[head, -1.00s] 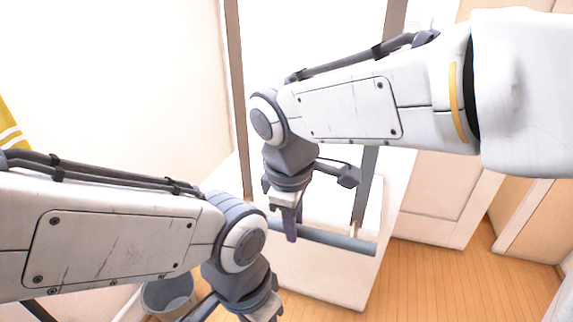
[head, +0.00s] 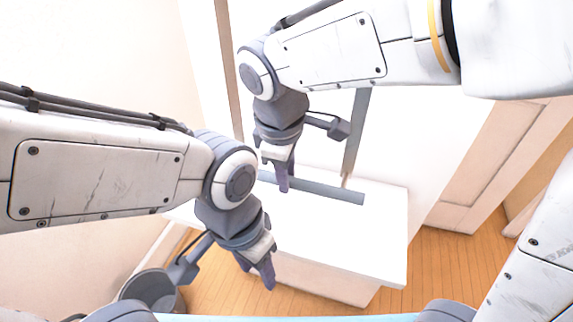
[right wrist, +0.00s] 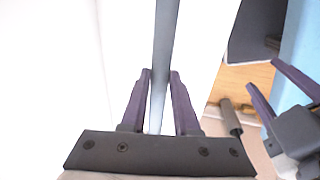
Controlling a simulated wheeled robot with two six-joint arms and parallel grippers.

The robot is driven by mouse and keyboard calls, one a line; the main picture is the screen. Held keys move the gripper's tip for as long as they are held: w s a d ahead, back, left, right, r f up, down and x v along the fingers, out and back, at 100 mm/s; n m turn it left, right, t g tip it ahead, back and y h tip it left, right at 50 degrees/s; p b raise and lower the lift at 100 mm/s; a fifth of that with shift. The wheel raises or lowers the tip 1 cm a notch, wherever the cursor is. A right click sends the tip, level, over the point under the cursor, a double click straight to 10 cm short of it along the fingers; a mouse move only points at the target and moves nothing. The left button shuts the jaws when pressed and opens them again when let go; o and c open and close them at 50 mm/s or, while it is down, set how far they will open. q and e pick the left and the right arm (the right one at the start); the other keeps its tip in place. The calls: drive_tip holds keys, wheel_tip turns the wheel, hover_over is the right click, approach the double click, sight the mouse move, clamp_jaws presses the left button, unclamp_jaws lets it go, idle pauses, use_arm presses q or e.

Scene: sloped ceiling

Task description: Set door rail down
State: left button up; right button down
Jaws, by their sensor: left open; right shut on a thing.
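The door rail (head: 325,191) is a long blue-grey bar over the white top of a cabinet (head: 375,235). My right gripper (head: 283,182) is shut on it near its left part. In the right wrist view the rail (right wrist: 163,60) runs between the two purple fingers and away from me. I cannot tell whether the rail touches the top. My left gripper (head: 262,276) is open and empty, lower in the head view, in front of the cabinet. It also shows at the right of the right wrist view (right wrist: 285,88).
A grey bucket (head: 150,288) stands on the wooden floor at lower left. Two upright posts, brown (head: 226,65) and grey (head: 357,130), rise behind the rail. A pale panelled door (head: 480,180) is at right. The cabinet top right of the rail is bare.

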sight(288, 209)
wheel_tip(288, 209, down, 2)
drive_tip(key=shift+d+f, duration=0.1)
wheel_tip(288, 209, down, 5)
drive_tip(key=shift+r+b, duration=0.1)
drive_tip(key=shift+b, duration=0.8)
drive_tip(key=shift+f, duration=0.2)
drive_tip(key=c, duration=0.9)
unclamp_jaws()
